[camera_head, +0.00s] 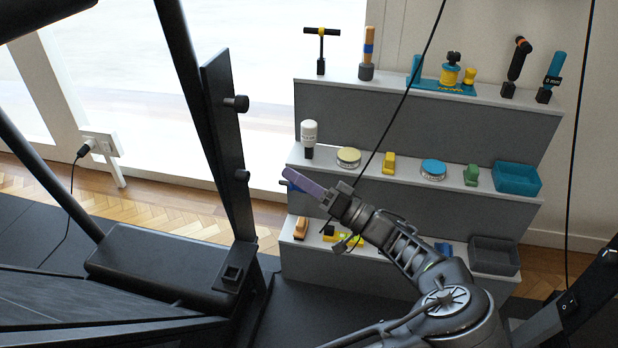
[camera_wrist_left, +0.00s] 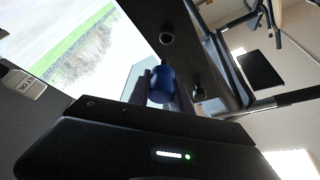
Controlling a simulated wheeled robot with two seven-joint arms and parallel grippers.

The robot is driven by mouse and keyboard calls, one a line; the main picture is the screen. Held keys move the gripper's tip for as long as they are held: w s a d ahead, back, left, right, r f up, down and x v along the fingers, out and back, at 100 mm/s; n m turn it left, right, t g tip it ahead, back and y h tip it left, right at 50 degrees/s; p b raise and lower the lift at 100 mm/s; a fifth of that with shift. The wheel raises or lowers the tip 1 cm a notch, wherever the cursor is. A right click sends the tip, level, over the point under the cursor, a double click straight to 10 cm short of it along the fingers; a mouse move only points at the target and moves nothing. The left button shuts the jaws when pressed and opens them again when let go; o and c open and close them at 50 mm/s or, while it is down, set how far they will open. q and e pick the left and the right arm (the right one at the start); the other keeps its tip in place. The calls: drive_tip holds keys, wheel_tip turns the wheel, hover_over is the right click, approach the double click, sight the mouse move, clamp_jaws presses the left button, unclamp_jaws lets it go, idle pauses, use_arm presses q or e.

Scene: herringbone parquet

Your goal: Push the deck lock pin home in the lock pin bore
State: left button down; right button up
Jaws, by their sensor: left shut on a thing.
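My left gripper (camera_head: 304,184) is in the middle of the head view, in front of the shelves, with its purple fingers pointing up and left. In the left wrist view its fingers are shut on a blue rounded piece (camera_wrist_left: 162,84), which I take for the deck lock pin. An upright black plate (camera_head: 218,135) stands left of the gripper, with a gap between them. It bears two short round fittings (camera_head: 237,103). The wrist view shows a round dark opening or fitting (camera_wrist_left: 167,39) on a dark surface; I cannot tell whether it is the lock pin bore. My right gripper is not in view.
A grey stepped shelf (camera_head: 420,115) holds tools, tins, a blue bin (camera_head: 517,179) and a grey bin (camera_head: 494,255) behind my arm. A black machine with slanted bars and a padded block (camera_head: 155,268) fills the left. A wall socket (camera_head: 101,145) is behind it.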

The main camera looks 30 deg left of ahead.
sight(281, 181)
use_arm(q)
drive_tip(key=shift+s+a+p, duration=0.15)
drive_tip(key=shift+s+a, duration=0.15)
drive_tip(key=shift+a, duration=0.6)
drive_tip(key=shift+s+a+p, duration=0.1)
drive_tip(key=shift+s+a, duration=0.25)
drive_tip(key=shift+a, duration=0.55)
drive_tip(key=shift+s+a+p, duration=0.15)
drive_tip(key=shift+s+a, duration=0.15)
drive_tip(key=shift+a, duration=0.6)
drive_tip(key=shift+p, duration=0.55)
drive_tip(key=shift+s+a, duration=0.3)
drive_tip(key=shift+a, duration=0.55)
drive_tip(key=shift+s+a, duration=0.3)
drive_tip(key=shift+a, duration=0.5)
drive_tip(key=c, duration=1.1)
unclamp_jaws()
